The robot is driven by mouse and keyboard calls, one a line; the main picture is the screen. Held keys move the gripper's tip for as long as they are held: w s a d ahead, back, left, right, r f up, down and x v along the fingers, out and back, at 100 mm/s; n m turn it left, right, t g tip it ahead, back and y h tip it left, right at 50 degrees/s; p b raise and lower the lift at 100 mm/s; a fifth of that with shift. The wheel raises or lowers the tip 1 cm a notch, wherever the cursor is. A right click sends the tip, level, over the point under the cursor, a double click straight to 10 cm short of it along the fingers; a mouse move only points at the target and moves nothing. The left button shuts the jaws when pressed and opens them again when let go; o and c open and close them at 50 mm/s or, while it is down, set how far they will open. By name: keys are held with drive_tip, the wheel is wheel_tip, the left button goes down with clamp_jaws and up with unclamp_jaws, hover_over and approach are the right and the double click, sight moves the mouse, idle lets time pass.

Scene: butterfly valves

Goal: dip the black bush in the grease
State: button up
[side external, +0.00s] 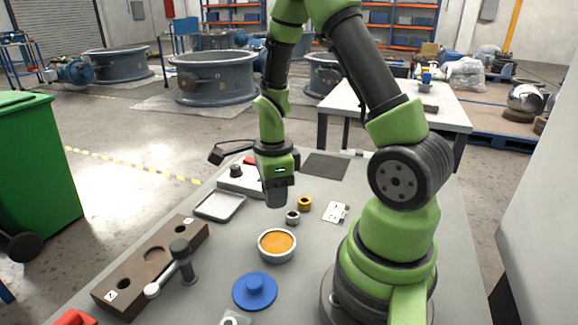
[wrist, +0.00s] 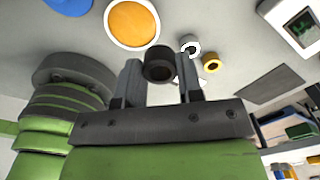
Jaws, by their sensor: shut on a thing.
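The black bush (wrist: 151,74) is a short dark ring held between the two fingers of my gripper (wrist: 161,80) in the wrist view. In the side view my gripper (side external: 276,203) points down above the table, and I cannot make out the bush there. The grease is an orange fill (side external: 277,243) in a round pale pot (side external: 277,260), which stands open in front of my gripper. The grease also shows in the wrist view (wrist: 132,22), beyond the bush and apart from it.
A grey bush (side external: 293,218) and a brass bush (side external: 304,203) stand behind the pot. A blue lid (side external: 255,290) lies in front of it. A shallow tray (side external: 219,206) and a brown block (side external: 117,283) are to the left. A white plate (side external: 336,212) lies right, near my base.

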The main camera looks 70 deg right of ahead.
sight(276, 243)
drive_tip(key=s+a, duration=0.1)
drive_tip(key=a+n, duration=0.1)
drive_tip(key=a, duration=0.1)
drive_tip(key=shift+s+a, duration=0.15)
drive_tip(key=shift+s, duration=0.25)
drive_tip(key=shift+f, duration=2.95)
drive_tip(key=shift+f, duration=0.55)
wheel_tip(276, 243, up, 7)
drive_tip(key=shift+n, duration=0.3)
